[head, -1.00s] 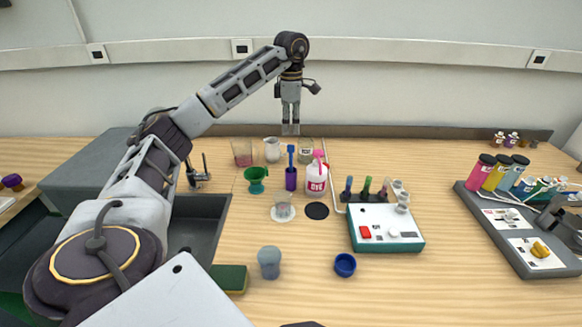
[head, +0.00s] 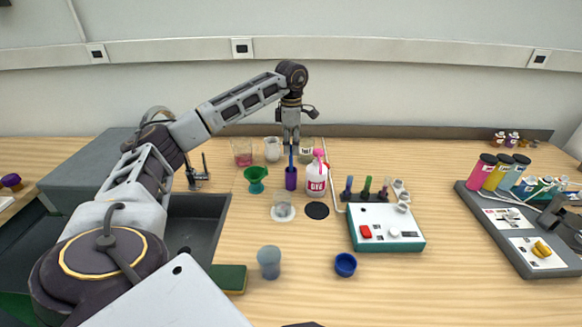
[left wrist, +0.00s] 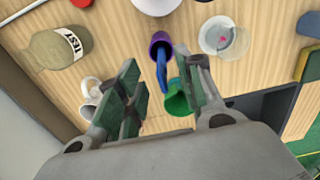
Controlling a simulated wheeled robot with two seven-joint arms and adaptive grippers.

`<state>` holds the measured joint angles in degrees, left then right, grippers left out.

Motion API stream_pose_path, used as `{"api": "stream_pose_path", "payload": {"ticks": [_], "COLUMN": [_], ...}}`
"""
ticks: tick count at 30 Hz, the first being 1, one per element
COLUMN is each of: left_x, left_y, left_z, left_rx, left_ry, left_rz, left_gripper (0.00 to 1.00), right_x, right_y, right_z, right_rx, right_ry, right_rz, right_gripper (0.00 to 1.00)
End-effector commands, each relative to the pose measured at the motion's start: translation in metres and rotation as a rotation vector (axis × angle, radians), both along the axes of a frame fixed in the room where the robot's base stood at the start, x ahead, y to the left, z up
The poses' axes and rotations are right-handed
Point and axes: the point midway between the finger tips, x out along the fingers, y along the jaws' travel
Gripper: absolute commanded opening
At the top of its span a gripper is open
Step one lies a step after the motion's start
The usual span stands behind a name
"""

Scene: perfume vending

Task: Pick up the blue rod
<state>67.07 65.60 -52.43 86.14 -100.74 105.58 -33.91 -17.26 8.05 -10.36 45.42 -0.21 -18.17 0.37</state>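The blue rod (head: 291,157) stands upright in a purple holder (head: 291,180) in the middle of the table. In the left wrist view the blue rod (left wrist: 161,72) shows between the two fingers, with the purple holder (left wrist: 158,40) beyond it. My left gripper (head: 291,142) points down just above the rod's top in the head view. In the left wrist view my left gripper (left wrist: 157,68) has its fingers apart, with gaps between them and the rod. My right gripper is in neither view.
A white and pink bottle (head: 316,182) stands close to the right of the holder, and a green funnel-like cup (head: 256,181) to its left. Cups stand behind. A glass on a white disc (head: 283,208) is in front. A white-topped device (head: 386,236) is at the right.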

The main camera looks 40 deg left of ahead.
Motion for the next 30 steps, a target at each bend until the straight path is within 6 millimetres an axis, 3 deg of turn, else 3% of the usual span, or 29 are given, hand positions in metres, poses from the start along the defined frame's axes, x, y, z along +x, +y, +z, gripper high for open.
{"api": "stream_pose_path", "payload": {"ticks": [17, 30], "left_x": [-0.001, -0.002], "left_y": [0.0, 0.0], "left_z": [-0.011, -0.054], "left_rx": [0.0, 0.001], "left_ry": [0.001, 0.002], "left_rz": [0.0, 0.001], "left_gripper": [0.37, 0.37], "right_x": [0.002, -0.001], "right_y": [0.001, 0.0], "right_z": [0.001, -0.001], "right_rx": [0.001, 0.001], "right_ry": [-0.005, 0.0], "right_rz": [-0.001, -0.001], "right_gripper": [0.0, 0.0]}}
